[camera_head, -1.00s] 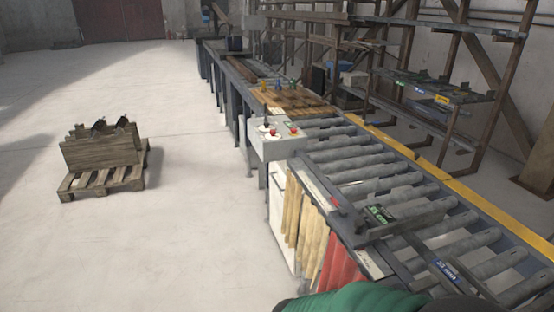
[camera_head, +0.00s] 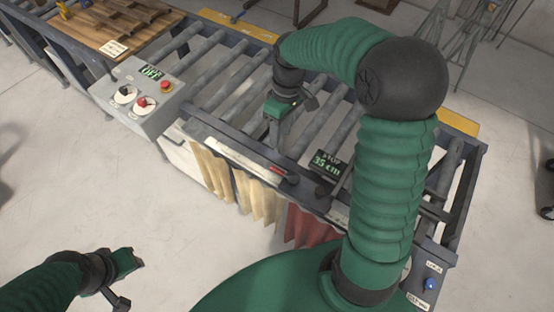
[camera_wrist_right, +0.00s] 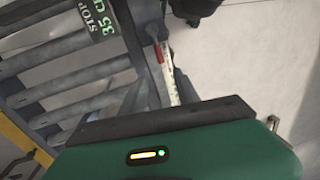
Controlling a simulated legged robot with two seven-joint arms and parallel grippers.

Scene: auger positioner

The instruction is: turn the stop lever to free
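The black stop display (camera_head: 327,165) reads "STOP 35 cm" in green on the conveyor's near rail. It also shows in the right wrist view (camera_wrist_right: 98,18). Beside it is a small red piece (camera_head: 277,170) with a dark knob; it looks like the stop lever, but its setting cannot be read. The red piece shows in the right wrist view (camera_wrist_right: 160,52) too. My right gripper (camera_head: 283,118) hangs over the rollers, up and left of the display, apart from the lever; its finger gap is unclear. My left gripper (camera_head: 132,262) is over the floor, finger gap unclear.
A grey control box (camera_head: 140,100) has an "OFF" display, two dials and a red button. A blue knob (camera_head: 430,284) sits on the conveyor's near right end. Yellow and red strips (camera_head: 262,195) hang below the rail.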

